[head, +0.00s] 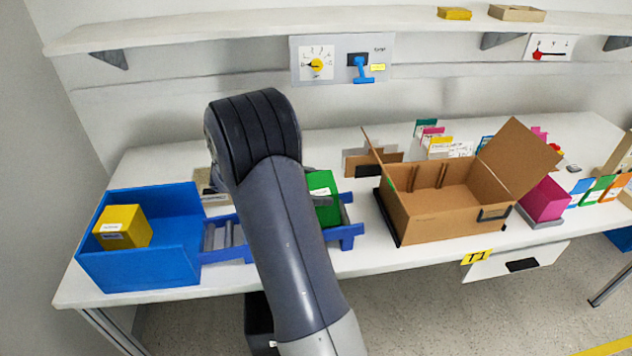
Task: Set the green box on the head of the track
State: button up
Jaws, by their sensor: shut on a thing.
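The green box (325,213), with a white label, is at the right end of the blue track (345,231). My gripper (318,200) is mostly hidden behind my own arm; a grey finger shows against the green box, and it is shut on the box. The track has grey rollers (222,237) and runs left to a blue bin (150,268). My arm covers the middle of the track. I cannot tell whether the box touches the track or is held just above it.
A yellow box (122,227) sits in the blue bin. An open cardboard box (440,215) stands right of the track, with a magenta box (544,199) beyond it. A wall panel with a dial (316,64) and blue lever (361,68) is behind, below a shelf (250,27).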

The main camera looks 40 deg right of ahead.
jog(key=o, duration=1.3)
jog(key=shift+c, duration=0.2)
jog(key=v, duration=1)
jog(key=shift+w+a+b, duration=0.15)
jog(key=shift+a+b, duration=0.15)
jog(key=shift+a, duration=0.1)
